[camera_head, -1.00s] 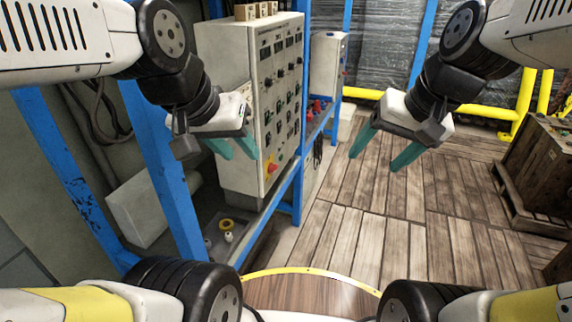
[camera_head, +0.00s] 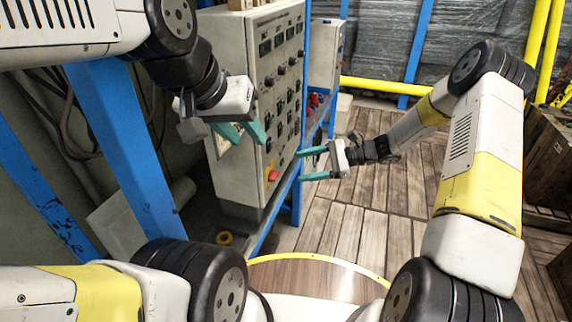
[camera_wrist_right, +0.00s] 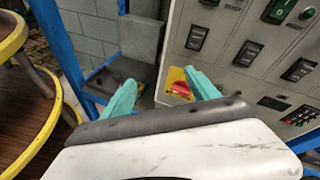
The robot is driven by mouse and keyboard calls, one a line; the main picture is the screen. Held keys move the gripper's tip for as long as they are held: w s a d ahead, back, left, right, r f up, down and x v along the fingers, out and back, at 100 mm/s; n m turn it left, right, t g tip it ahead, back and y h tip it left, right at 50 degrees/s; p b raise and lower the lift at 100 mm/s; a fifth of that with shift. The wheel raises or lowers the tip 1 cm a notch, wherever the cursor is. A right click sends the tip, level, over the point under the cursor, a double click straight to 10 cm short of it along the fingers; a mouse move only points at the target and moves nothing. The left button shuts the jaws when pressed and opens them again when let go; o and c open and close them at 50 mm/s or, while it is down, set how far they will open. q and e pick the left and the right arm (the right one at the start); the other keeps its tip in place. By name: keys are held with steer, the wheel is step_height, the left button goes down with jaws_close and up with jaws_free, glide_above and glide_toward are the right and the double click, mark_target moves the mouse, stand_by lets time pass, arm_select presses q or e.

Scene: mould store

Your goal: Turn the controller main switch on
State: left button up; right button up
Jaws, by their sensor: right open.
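The controller is a grey cabinet (camera_head: 240,55) with rows of black switches. Its main switch (camera_head: 272,175), a red knob on a yellow plate, sits low on the front face. In the right wrist view the main switch (camera_wrist_right: 180,88) shows between the fingertips, close to the right one and partly hidden; its handle angle is hard to tell. My right gripper (camera_head: 300,166) is open and empty, in front of the cabinet and apart from it, fingers pointing towards the switch. My left gripper (camera_head: 249,143) is open and empty, at the cabinet's left side.
Blue frame posts (camera_head: 122,140) stand left of and around the cabinet. A smaller grey box (camera_head: 326,62) is behind it. Wooden crates (camera_head: 550,165) stand at the right. The plank floor (camera_head: 345,225) is clear.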

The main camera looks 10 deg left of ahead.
mark_target(274, 176)
steer(key=w+a+f+m+t+y, duration=0.2)
steer(key=w+f+m+t+y, duration=0.15)
steer(key=f+m, duration=0.55)
steer(key=w+a+f+n, duration=0.1)
steer(key=w+a+f, duration=0.1)
steer(key=a, duration=0.5)
steer(key=shift+a+f+n+t, duration=0.2)
steer(key=shift+n+t, duration=0.1)
steer(key=shift+t, duration=0.15)
steer(key=shift+c, duration=0.4)
steer(key=c, duration=1.3)
